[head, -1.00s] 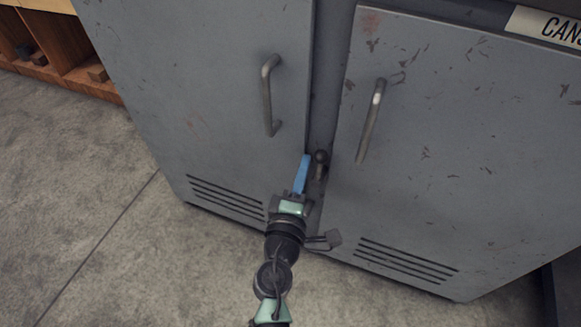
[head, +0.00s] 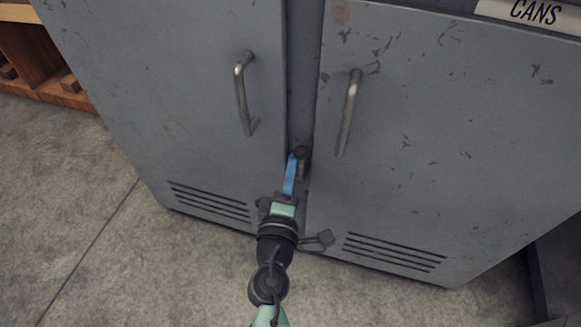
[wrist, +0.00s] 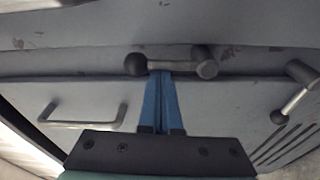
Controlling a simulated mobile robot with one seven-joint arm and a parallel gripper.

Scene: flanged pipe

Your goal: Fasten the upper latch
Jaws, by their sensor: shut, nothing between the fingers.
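The upper latch (head: 302,165) is a dark lever with a round knob, at the gap between the two grey cabinet doors. In the wrist view the lever (wrist: 172,65) lies along the door seam, knob at the left end and thick pivot at the right. In the head view the knob is at the top. My gripper (head: 293,158) has blue fingers, shut and empty. In the wrist view the fingertips (wrist: 159,74) are at the lever's left-door side, close to the knob. I cannot tell whether they touch it. My fingers partly cover the lever in the head view.
A second latch (wrist: 294,101) at the wrist view's right edge slants over the left door. The left door handle (head: 241,95) and right door handle (head: 348,112) stand out above the upper latch. A wooden shelf (head: 40,60) is at the far left. The floor at left is clear.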

